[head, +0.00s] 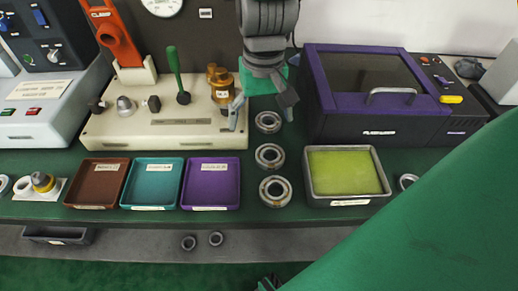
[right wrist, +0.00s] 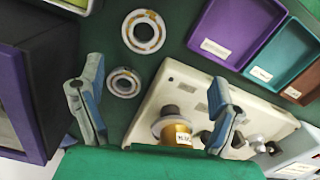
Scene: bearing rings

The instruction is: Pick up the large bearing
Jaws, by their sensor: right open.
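Three steel bearing rings lie flat in a column on the green bench in the head view. The large bearing (head: 275,190) is the nearest, by the bench's front edge. A medium ring (head: 269,156) is behind it, and the smallest ring (head: 268,122) is farthest back. My right gripper (head: 262,108) is open and empty, pointing down around and above the smallest ring, behind the large bearing. In the right wrist view, the open fingers (right wrist: 155,108) stand wide apart, with the smallest ring (right wrist: 124,82) and medium ring (right wrist: 144,32) beyond; the large bearing is not visible there.
Brown (head: 69,204), teal (head: 122,206) and purple (head: 184,206) trays stand left of the rings. A metal tray with a yellow-green pad (head: 310,185) stands right. A beige fixture (head: 170,144) and a purple-black machine (head: 315,128) flank the gripper. Another ring (head: 407,181) lies far right.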

